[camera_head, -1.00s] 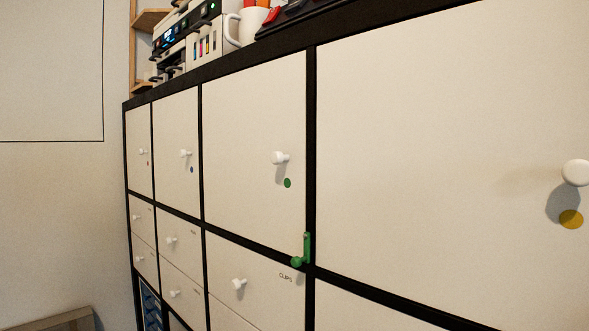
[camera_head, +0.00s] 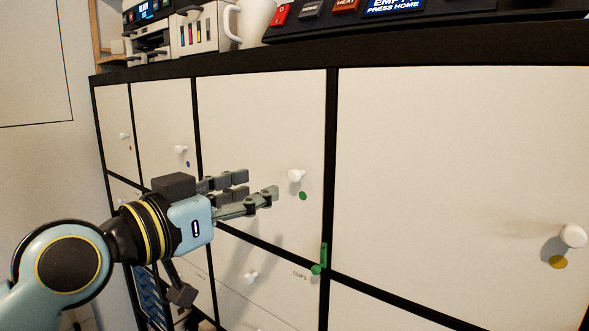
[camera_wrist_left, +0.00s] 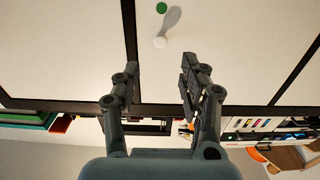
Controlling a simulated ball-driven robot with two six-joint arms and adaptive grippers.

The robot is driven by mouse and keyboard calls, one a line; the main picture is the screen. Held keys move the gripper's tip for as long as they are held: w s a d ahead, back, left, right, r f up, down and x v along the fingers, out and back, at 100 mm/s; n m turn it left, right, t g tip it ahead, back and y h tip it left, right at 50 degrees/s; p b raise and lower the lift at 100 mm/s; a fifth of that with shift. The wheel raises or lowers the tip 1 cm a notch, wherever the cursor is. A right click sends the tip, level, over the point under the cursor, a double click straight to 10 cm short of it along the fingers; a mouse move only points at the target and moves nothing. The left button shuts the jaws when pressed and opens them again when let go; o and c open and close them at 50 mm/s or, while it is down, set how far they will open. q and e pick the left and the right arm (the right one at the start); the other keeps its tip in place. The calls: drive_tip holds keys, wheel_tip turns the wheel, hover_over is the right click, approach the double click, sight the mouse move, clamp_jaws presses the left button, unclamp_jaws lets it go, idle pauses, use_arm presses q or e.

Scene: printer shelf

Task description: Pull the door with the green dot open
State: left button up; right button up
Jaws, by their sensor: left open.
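The door with the green dot (camera_head: 260,115) is a cream panel in the upper row of the shelf and looks closed. Its white round knob (camera_head: 296,175) sits just above the green dot (camera_head: 303,196). My left gripper (camera_head: 262,189) is open and empty, in front of this door and to the left of the knob. In the left wrist view the gripper (camera_wrist_left: 157,88) has its fingers spread, with the knob (camera_wrist_left: 159,42) beyond the tips and the green dot (camera_wrist_left: 161,8) farther out. A green latch-like piece (camera_head: 321,262) sits at the door's lower right corner. My right gripper does not show.
The door with the yellow dot (camera_head: 450,150) is to the right, its knob (camera_head: 573,236) sticking out. Doors with blue and red dots stand left. A drawer knob (camera_head: 251,277) is below. A mug (camera_head: 257,22) and printer stand on top.

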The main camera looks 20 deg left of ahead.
sight(292, 176)
use_arm(q)
drive_tip(key=p+x, duration=0.1)
drive_tip(key=x, duration=0.7)
drive_tip(key=shift+p, duration=0.35)
drive_tip(key=shift+w+d, duration=0.1)
drive_tip(key=shift+w, duration=0.25)
drive_tip(key=shift+w+f, duration=0.1)
drive_tip(key=shift+w, duration=0.15)
clamp_jaws()
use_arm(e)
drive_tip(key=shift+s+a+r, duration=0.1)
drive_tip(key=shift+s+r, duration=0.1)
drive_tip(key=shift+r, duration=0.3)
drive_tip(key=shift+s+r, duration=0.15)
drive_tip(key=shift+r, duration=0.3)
